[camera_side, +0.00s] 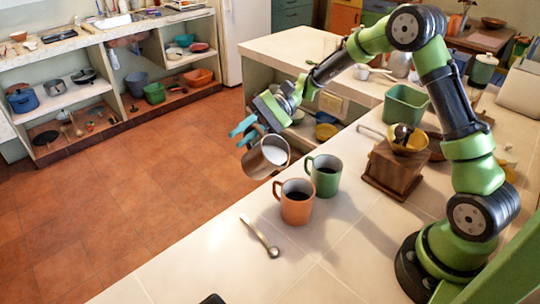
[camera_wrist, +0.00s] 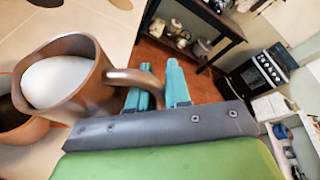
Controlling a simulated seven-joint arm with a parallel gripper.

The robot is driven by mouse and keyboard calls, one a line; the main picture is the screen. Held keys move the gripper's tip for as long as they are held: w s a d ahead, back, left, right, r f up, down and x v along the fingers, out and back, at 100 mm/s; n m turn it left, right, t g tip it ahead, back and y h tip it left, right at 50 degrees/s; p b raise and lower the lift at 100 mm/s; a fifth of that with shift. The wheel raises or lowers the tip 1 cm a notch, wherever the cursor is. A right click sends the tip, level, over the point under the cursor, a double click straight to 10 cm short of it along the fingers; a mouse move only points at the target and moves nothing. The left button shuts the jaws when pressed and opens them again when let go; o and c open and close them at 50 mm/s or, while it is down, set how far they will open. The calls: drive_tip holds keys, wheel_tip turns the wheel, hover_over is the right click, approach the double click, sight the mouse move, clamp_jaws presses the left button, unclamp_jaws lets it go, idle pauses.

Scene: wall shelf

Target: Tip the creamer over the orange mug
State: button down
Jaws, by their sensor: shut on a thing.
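The creamer (camera_side: 258,163) is a brownish metal jug with white liquid inside. My gripper (camera_side: 245,131) is shut on its handle; in the wrist view the handle (camera_wrist: 138,77) runs to between the teal fingers (camera_wrist: 160,80). The creamer is off the counter and tilted, its mouth facing right and toward the side camera. The orange mug (camera_side: 296,206) stands upright on the counter, with dark liquid inside. It is right of and nearer the side camera than the creamer. In the wrist view the orange mug (camera_wrist: 22,132) is partly hidden behind the creamer (camera_wrist: 88,100).
A green mug (camera_side: 323,178) with dark liquid stands just behind the orange mug. A spoon (camera_side: 260,236) lies on the counter in front. A wooden grinder (camera_side: 392,170) and a green bin (camera_side: 405,106) stand to the right. The counter's left edge drops to the tiled floor.

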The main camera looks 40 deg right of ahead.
drive_tip(key=shift+s+d+r+n+t, duration=0.15)
drive_tip(key=shift+s+r+n, duration=0.15)
drive_tip(key=shift+r, duration=0.15)
drive_tip(key=shift+s+a+r+n+t, duration=0.15)
drive_tip(key=shift+r+n, duration=0.15)
drive_tip(key=shift+r, duration=0.15)
idle(0.8)
drive_tip(key=shift+s+d+n+t+y+p, duration=0.2)
drive_tip(key=shift+s+n+t+y+p, duration=0.25)
drive_tip(key=shift+s+n+y, duration=0.45)
idle(4.1)
drive_tip(key=shift+w+h, duration=0.3)
drive_tip(key=shift+w, duration=0.15)
drive_tip(key=w+f+m+g+h, duration=0.1)
drive_tip(key=w+f+m+g, duration=0.1)
drive_tip(key=f, duration=0.4)
drive_tip(key=w+a+f+m+g+h+b, duration=0.1)
drive_tip(key=w+f+m+g, duration=0.2)
drive_tip(key=w+f+m, duration=0.2)
drive_tip(key=shift+w+a+f+m+h, duration=0.2)
drive_tip(key=shift+a+f+m+h, duration=0.1)
drive_tip(key=shift+f+m, duration=0.35)
